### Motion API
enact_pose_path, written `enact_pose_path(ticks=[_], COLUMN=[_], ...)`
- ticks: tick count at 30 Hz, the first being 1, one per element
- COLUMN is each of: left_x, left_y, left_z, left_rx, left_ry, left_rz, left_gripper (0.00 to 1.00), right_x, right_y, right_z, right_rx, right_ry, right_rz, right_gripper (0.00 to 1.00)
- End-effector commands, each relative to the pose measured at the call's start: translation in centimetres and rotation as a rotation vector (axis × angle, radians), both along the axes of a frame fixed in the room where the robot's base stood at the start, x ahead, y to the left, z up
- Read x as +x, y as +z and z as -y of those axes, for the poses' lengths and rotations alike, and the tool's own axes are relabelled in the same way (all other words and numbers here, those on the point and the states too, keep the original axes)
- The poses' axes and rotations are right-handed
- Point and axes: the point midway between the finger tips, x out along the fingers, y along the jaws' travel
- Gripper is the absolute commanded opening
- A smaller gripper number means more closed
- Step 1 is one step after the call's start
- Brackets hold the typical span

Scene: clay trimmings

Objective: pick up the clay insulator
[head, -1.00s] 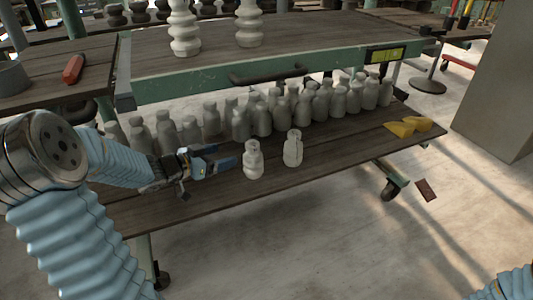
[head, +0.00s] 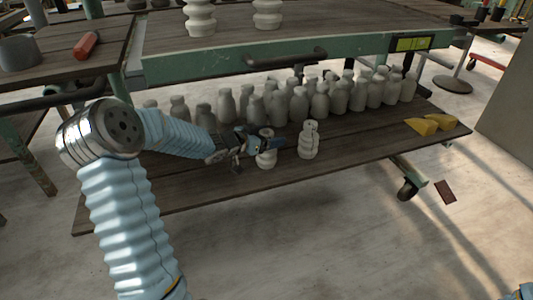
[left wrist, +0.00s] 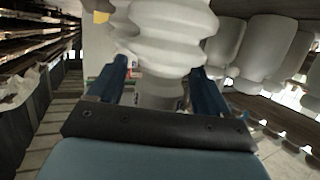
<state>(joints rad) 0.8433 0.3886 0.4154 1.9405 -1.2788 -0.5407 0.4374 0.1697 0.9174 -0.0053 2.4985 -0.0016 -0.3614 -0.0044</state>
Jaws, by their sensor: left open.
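Two pale clay insulators stand upright at the front of the lower wooden shelf. The left one (head: 266,159) has my left gripper (head: 262,145) at it; the right one (head: 309,140) stands a little apart, with no gripper on it. In the left wrist view an insulator (left wrist: 165,35) with ribbed rings stands between the two blue fingers of my left gripper (left wrist: 163,85). The fingers are open, one on each side of it. I cannot tell whether either finger touches it. My right gripper is not in view.
Several grey bottle-shaped pieces (head: 298,104) stand in rows close behind the insulators. Yellow wedges (head: 424,126) lie at the shelf's right end. The green-framed upper table (head: 200,68) overhangs the shelf's back. Bare shelf (head: 360,150) lies right of the insulators.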

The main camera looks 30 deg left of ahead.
Motion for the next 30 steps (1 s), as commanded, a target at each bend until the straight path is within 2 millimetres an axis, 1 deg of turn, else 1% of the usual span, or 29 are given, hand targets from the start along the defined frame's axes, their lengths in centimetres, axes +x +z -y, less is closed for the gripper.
enact_pose_path(ticks=[1,3,9,11,24,25,30], left_x=[0.53,0.89,0.95,0.94,0.92,0.92,0.91], left_y=[-0.19,-0.28,-0.24,-0.24,-0.23,-0.23,-0.22], left_z=[0.21,0.30,0.31,0.32,0.31,0.31,0.31], left_rx=[-0.001,0.000,0.000,0.000,0.000,0.000,0.000], left_ry=[-0.001,0.001,0.001,0.001,0.001,0.001,0.001], left_rz=[0.002,0.000,0.000,0.000,0.000,0.000,0.000], left_gripper=[0.78,0.78,0.78,0.71,0.03,0.00,0.00], right_x=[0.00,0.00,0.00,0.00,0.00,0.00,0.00], right_y=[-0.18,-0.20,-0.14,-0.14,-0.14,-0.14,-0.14], right_z=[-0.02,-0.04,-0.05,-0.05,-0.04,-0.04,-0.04], right_rx=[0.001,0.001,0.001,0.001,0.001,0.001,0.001], right_ry=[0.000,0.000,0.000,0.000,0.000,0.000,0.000], right_rz=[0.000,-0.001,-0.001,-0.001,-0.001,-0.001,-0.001], right_gripper=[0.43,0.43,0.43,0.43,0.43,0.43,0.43])
